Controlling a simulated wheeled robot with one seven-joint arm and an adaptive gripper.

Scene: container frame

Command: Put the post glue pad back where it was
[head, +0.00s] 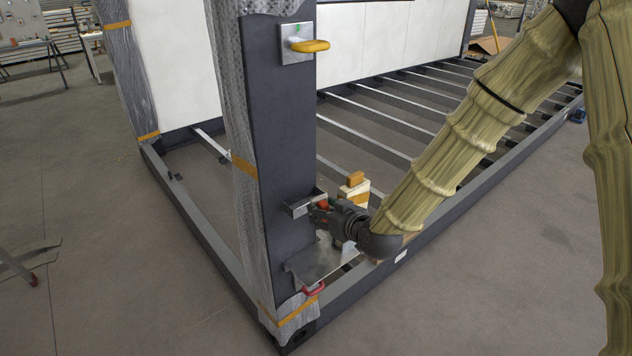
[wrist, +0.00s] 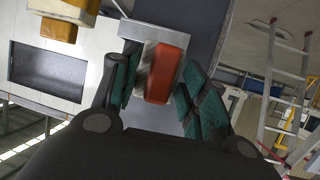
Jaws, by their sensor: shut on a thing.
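The post glue pad appears to be the red-orange block (wrist: 166,73) between my fingers in the wrist view. It also shows as a small red spot (head: 322,204) in the head view, mostly hidden by my gripper. My gripper (wrist: 160,90) is shut on it, with dark green finger pads on either side. In the head view my gripper (head: 322,212) is at the right side of the dark post (head: 278,130), close to a small metal bracket (head: 300,204). The bracket also shows behind the block in the wrist view (wrist: 140,33). I cannot tell whether the block touches the bracket.
A yellow handle on a plate (head: 309,45) is higher on the post. A red handle (head: 314,289) lies by the metal plate at the post's foot. A yellow block (head: 355,178) sits on a pale object beside my gripper. Plastic wrap (head: 235,130) covers the post's left side.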

